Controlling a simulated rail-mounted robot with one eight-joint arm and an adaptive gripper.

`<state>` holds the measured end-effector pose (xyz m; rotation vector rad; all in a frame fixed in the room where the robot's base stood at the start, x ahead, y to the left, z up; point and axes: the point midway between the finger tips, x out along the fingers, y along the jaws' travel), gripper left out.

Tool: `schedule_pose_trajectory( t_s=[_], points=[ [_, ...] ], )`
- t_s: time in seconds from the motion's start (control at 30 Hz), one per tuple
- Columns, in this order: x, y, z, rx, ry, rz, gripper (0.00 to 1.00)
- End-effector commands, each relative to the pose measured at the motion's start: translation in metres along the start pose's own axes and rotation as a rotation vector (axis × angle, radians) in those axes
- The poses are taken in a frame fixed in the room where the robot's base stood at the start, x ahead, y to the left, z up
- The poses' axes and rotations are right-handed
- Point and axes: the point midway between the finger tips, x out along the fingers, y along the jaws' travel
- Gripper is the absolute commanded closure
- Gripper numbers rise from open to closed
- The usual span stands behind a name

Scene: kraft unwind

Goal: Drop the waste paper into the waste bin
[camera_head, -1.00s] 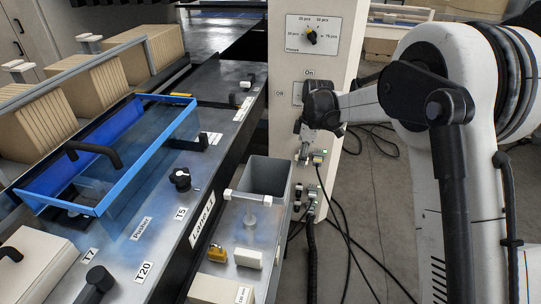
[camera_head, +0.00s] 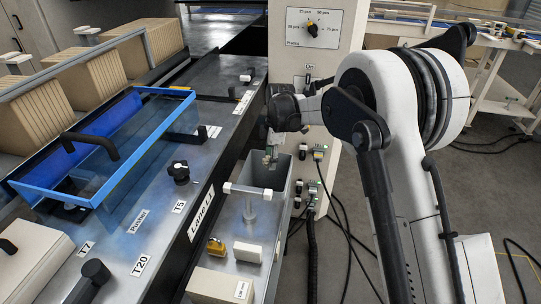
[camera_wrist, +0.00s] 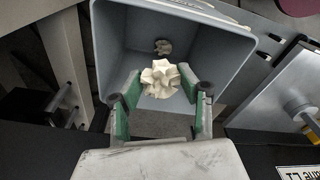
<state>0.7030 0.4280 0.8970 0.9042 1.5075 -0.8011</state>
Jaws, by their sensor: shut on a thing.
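The waste bin is a grey open-topped box (camera_head: 283,176) beside the machine in the head view. It fills the upper middle of the wrist view (camera_wrist: 205,28). My gripper (camera_wrist: 160,88) is over the bin's opening, its green-padded fingers pointing down into it. The fingers are shut on a crumpled cream piece of waste paper (camera_wrist: 160,77). Another small crumpled piece (camera_wrist: 162,46) lies deeper inside the bin. In the head view my gripper (camera_head: 270,154) is at the bin's back part, and the held paper cannot be made out there.
A pale control column (camera_head: 315,85) with a dial and switches stands just behind the bin. Cables hang to its right. The machine table (camera_head: 150,215) with a blue-framed tray (camera_head: 160,140) is on the left. A white-handled fixture (camera_head: 247,190) stands in front of the bin.

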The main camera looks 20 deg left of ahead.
Motion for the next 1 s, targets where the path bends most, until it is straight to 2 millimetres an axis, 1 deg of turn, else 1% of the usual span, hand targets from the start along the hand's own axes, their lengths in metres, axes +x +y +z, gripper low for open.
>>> schedule_pose_trajectory(
  t_s=[0.03,0.13,0.43,0.47,0.6,0.87,1.0],
  points=[
    [0.0067,0.0000,0.0009,0.000,0.000,0.000,0.75],
    [0.0126,-0.0001,0.0016,0.000,0.000,0.000,0.75],
    [0.0144,-0.0002,0.0019,0.001,0.000,0.000,0.75],
    [0.0143,-0.0002,0.0019,0.001,0.000,0.000,0.62],
    [0.0143,-0.0002,0.0019,0.001,0.000,0.000,0.43],
    [0.0139,-0.0002,0.0019,0.001,0.000,0.000,0.42],
    [0.0059,-0.0002,0.0019,0.001,0.000,0.000,0.42]
  ],
)
